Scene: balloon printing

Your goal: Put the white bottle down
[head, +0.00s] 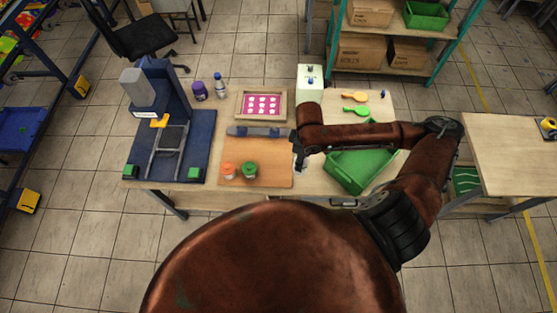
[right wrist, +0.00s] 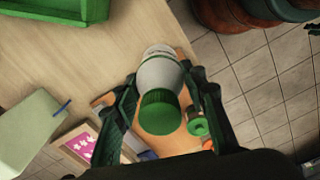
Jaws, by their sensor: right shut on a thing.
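The white bottle (right wrist: 160,75) with a ribbed green cap sits between the green-black fingers of my right gripper (right wrist: 163,92) in the right wrist view. The gripper is shut on it. In the head view my right gripper (head: 299,150) is at the right edge of the brown board (head: 268,180), with a pale part of the bottle (head: 300,164) showing below it. Whether its base touches the surface cannot be told. My left gripper is in neither view.
An orange-capped jar (head: 228,170) and a green-capped jar (head: 249,170) stand on the board. A green bin (head: 350,180) is to the right. A framed pink sheet (head: 262,104), white box (head: 310,84) and blue press stand (head: 165,110) surround the work area.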

